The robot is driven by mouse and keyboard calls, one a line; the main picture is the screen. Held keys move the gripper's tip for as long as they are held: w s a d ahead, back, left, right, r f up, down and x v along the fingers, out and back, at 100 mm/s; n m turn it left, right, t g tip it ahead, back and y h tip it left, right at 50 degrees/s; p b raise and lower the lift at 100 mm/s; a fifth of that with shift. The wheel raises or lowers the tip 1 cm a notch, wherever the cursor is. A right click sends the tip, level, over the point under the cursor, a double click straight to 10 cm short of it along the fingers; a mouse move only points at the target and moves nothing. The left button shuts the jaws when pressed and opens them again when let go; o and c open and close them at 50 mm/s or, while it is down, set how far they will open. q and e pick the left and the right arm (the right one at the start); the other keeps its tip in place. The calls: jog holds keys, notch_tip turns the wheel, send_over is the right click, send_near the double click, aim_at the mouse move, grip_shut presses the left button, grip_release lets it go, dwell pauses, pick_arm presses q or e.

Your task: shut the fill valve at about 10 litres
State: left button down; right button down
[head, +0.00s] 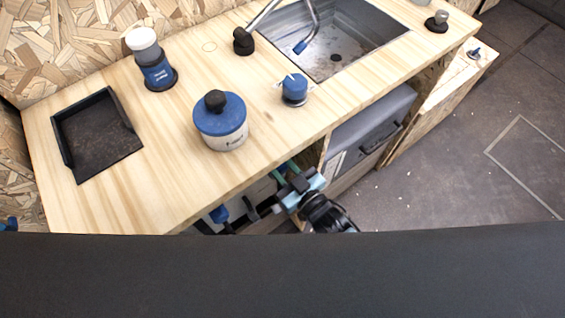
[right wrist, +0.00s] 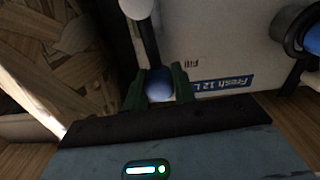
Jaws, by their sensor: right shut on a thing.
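The fill valve's blue handle (right wrist: 160,86) sits between the two green fingers of my right gripper (right wrist: 160,88) in the right wrist view, and the gripper is shut on it. The white water tank (right wrist: 225,45) is behind it, with "Fill" and "Fresh 12 L" printed on it. I cannot make out a water level. In the head view my right gripper (head: 283,172) reaches under the counter's front edge, and the valve there is hidden. My left gripper is not in view.
The wooden counter (head: 170,190) overhangs the tank space. A grey drawer unit (head: 365,130) is right of my gripper.

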jog(key=shift+s+a+f+n+b, duration=0.45)
jog(key=shift+a+n, duration=0.2)
jog(key=shift+n, duration=0.7)
jog(key=shift+s+a+f+n+b, duration=0.25)
jog(key=shift+s+a+n, duration=0.3)
jog(key=shift+n, duration=0.75)
jog(key=shift+s+a+f+n+b, duration=0.4)
jog(key=shift+a+n, duration=0.3)
jog(key=shift+n, duration=0.65)
jog(key=c, duration=1.1)
grip_release()
jog(key=shift+c, duration=0.2)
jog(key=v, duration=0.8)
